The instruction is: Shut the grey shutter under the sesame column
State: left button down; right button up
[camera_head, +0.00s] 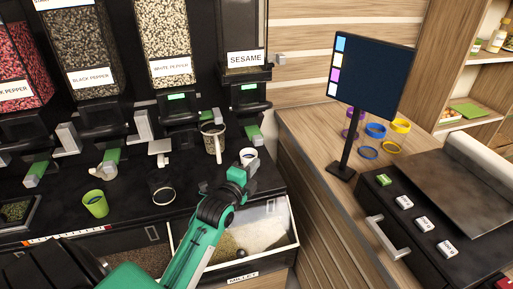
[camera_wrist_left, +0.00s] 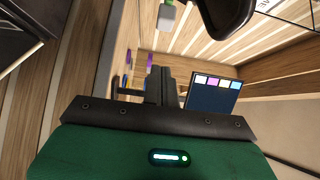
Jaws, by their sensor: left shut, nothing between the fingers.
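The sesame column (camera_head: 236,30) stands at the right end of the dispenser row, with a white SESAME label. A small grey block (camera_head: 279,59) sticks out at the right of the label. A green lever (camera_head: 253,136) with a grey end hangs lower, under the column. I cannot tell which of these belongs to the shutter, or how far it is open. My left gripper (camera_head: 243,171) is shut and empty, below the green lever and close to a small white cup (camera_head: 248,156). In the left wrist view its dark fingers (camera_wrist_left: 160,84) are together. My right gripper is out of view.
A glass mug (camera_head: 213,139) and a green cup (camera_head: 95,203) stand on the dark dispenser shelf. A bin labelled MILLET (camera_head: 243,277) lies below my arm. A monitor (camera_head: 373,75) and coloured rings (camera_head: 376,130) are on the wooden counter at the right.

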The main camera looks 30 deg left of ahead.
aim_at(254, 143)
pick_arm(q)
jog(key=w+a+p, duration=0.1)
jog(key=w, duration=0.1)
jog(key=w+a, duration=0.1)
jog(key=w, duration=0.1)
jog(key=w+a+p, duration=0.1)
jog(key=w, duration=0.2)
jog(key=shift+a+p, duration=0.25)
jog(key=shift+p, duration=0.05)
jog(key=shift+w, duration=0.1)
jog(key=w+a, duration=0.1)
jog(key=w+a+b, duration=0.1)
jog(key=a, duration=0.1)
jog(key=shift+w+f+b, duration=0.15)
jog(key=shift+w+b, duration=0.1)
jog(key=shift+b, duration=0.05)
jog(key=shift+d, duration=0.1)
